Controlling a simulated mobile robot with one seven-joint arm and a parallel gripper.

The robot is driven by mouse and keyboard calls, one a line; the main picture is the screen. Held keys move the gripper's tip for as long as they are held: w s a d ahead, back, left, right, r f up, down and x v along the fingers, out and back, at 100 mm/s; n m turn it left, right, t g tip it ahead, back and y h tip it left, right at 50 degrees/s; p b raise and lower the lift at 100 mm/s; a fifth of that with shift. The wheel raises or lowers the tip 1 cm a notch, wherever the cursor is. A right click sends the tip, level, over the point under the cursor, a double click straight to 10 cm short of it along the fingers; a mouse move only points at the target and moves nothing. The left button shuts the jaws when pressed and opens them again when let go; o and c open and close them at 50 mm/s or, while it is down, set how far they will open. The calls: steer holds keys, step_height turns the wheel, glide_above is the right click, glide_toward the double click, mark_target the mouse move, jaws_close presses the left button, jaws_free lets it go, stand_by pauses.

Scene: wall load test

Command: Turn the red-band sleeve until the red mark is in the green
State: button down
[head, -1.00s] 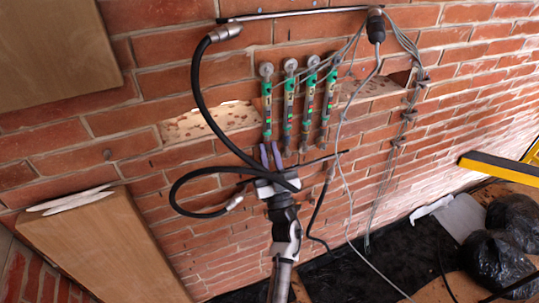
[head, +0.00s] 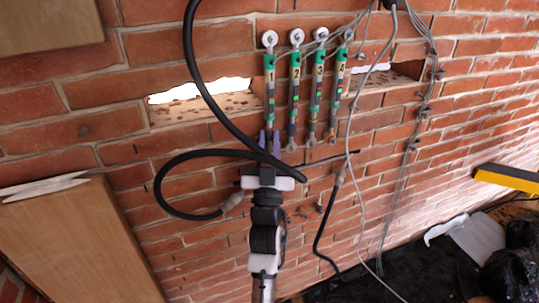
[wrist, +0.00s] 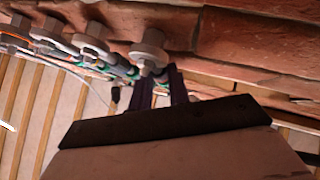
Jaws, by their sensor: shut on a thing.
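Several green-ended numbered rods hang side by side on the brick wall, each from a round eye at the top. Rod 1 (head: 269,75) is leftmost, with rod 2 (head: 295,73), rod 3 (head: 318,70) and rod 4 (head: 340,70) to its right. They carry small coloured bands and dark lower sleeves. The bands are too small to tell surely which sleeve has the red one or where its mark stands. My gripper (head: 269,138) points up at the lower end of rod 1, its purple fingers shut on the rod 1 sleeve (head: 270,121). The wrist view shows the fingers (wrist: 174,85) below a round metal end.
A black hose (head: 205,90) loops in front of the wall and across my wrist. Grey cables (head: 420,90) hang at the right. Wooden boards (head: 75,245) stand at the left. A yellow bar (head: 507,178) and black bags (head: 510,275) lie at the right.

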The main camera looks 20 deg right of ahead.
stand_by(0.3)
steer(key=c, duration=1.3)
jaws_free()
steer(key=shift+s, duration=0.1)
steer(key=shift+r+p, duration=0.15)
steer(key=shift+p, duration=0.6)
steer(key=shift+d+r+t+y+p, duration=0.1)
steer(key=shift+r+t+y+p, duration=0.15)
steer(key=shift+y+p, duration=0.75)
steer(key=shift+n+p, duration=0.3)
steer(key=shift+p, duration=0.55)
steer(key=n+t+y+p, duration=0.1)
steer(key=y+p, duration=0.1)
steer(key=p, duration=0.3)
steer(key=shift+y, duration=0.3)
steer(key=shift+n+y+p, duration=0.4)
steer(key=shift+p, duration=0.15)
